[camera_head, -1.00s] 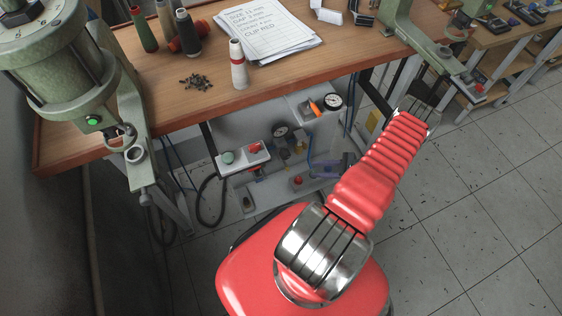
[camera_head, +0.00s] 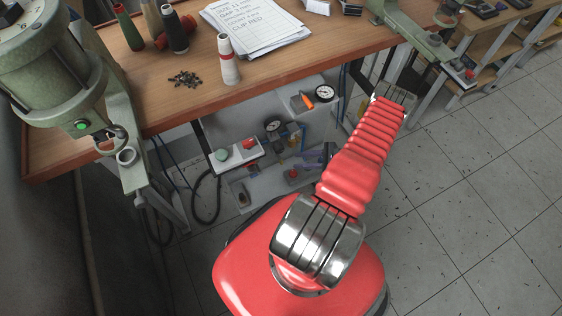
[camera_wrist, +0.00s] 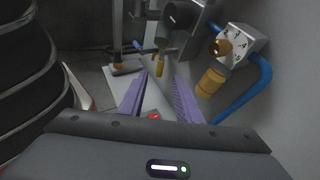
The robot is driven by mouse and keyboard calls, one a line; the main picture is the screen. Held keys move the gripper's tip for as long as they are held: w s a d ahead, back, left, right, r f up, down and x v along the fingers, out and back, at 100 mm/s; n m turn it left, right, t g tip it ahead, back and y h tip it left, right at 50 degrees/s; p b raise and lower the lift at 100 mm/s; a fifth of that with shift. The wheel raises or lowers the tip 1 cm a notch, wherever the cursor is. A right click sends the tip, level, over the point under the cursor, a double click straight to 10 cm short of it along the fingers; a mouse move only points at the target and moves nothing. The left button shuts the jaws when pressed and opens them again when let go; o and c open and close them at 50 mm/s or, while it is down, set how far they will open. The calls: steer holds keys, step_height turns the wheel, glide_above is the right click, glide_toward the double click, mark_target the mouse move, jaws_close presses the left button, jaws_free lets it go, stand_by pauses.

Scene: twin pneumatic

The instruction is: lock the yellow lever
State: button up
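A small yellow piece (camera_wrist: 159,68), which looks like the yellow lever, hangs among metal fittings in the wrist view. It appears between and beyond the fingertips of my gripper (camera_wrist: 160,77). I cannot tell its exact distance or whether it is locked. The two purple fingers are apart with nothing held between them. In the head view my gripper (camera_head: 314,160) is a small purple shape under the bench, partly hidden by my red arm. The lever cannot be made out clearly there.
An amber bowl (camera_wrist: 211,82), a blue hose (camera_wrist: 243,93) and a white dial box (camera_wrist: 238,45) stand close on the right in the wrist view. A pressure gauge (camera_head: 324,92) and a box with green and red buttons (camera_head: 236,154) sit under the wooden bench (camera_head: 300,62).

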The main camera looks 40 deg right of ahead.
mark_target(281, 161)
steer(key=x, duration=0.9)
steer(key=shift+w+a+f, duration=0.15)
steer(key=shift+w+f, duration=0.05)
steer(key=shift+c, duration=0.7)
jaws_close()
